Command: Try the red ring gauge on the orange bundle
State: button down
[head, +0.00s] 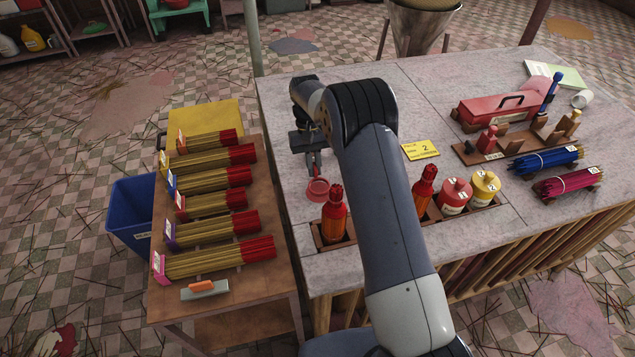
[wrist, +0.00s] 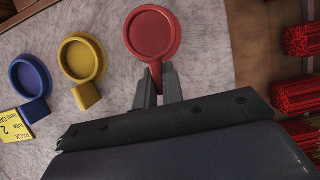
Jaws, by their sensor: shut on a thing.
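The red ring gauge (head: 318,190) is a round ring with a short handle. It also shows in the wrist view (wrist: 152,34). My gripper (head: 314,168), also in the wrist view (wrist: 158,88), is shut on the handle, with the ring pointing outward. The gauge is over the grey table near its left edge; I cannot tell how high. The bundle with the orange tag (head: 212,140) lies at the far end of the brown trolley, its red tips toward the table. The gauge is apart from it. In the wrist view, red bundle tips show at the right.
Several other tagged bundles lie in rows on the trolley (head: 215,312). Yellow (wrist: 82,60) and blue (wrist: 30,78) ring gauges lie on the table. A gap separates table and trolley; a blue bin (head: 130,212) stands left.

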aim_at(315, 167)
jog(key=shift+r+p, duration=0.9)
jog(key=shift+r, duration=0.7)
